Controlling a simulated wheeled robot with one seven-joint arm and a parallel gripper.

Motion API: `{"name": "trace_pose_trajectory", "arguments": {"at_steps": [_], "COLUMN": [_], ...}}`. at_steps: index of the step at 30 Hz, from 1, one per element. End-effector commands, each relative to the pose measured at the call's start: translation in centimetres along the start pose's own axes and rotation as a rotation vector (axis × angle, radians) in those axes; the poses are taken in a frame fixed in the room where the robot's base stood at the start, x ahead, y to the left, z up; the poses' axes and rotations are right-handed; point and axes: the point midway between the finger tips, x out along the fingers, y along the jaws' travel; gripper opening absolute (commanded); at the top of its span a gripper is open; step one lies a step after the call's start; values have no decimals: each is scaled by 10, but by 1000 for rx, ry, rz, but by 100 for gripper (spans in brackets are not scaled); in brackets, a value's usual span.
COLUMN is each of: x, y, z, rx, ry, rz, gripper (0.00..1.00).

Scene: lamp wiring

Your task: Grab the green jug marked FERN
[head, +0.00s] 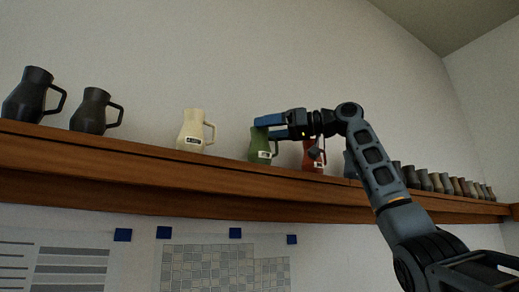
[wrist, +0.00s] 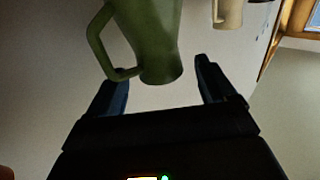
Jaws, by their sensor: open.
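The green jug (head: 261,145) stands on the wooden shelf, between a cream jug and a red jug. A small pale label shows low on its front, too small for me to read. My gripper (head: 268,120) is at the top of the green jug in the head view and covers part of its rim. In the wrist view the green jug (wrist: 158,40) appears upside down, with its handle to the left. The blue fingers of my gripper (wrist: 160,85) are apart, one on each side of the jug's near end. I cannot tell whether either finger touches it.
The cream jug (head: 193,130) stands left of the green one, the red jug (head: 313,155) close on its right, partly behind my arm. Two dark jugs (head: 92,110) stand far left. Several more jugs (head: 445,183) line the right. The wooden shelf (head: 120,165) runs along the wall.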

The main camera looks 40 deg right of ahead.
Motion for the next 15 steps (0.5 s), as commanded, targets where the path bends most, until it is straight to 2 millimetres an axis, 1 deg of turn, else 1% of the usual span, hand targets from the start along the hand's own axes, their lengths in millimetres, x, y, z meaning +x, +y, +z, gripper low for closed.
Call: {"name": "trace_pose_trajectory", "arguments": {"at_steps": [1,3,6,12,15], "x": [9,19,27,28,27], "y": [0,0,0,0,0], "z": [-2,-2,-1,0,0], "rx": [1,1,0,-1,-1], "ry": [-2,-1,-1,0,-1], "rz": [-1,-2,-1,-1,-1], "gripper": [84,84,84,84,75]}}
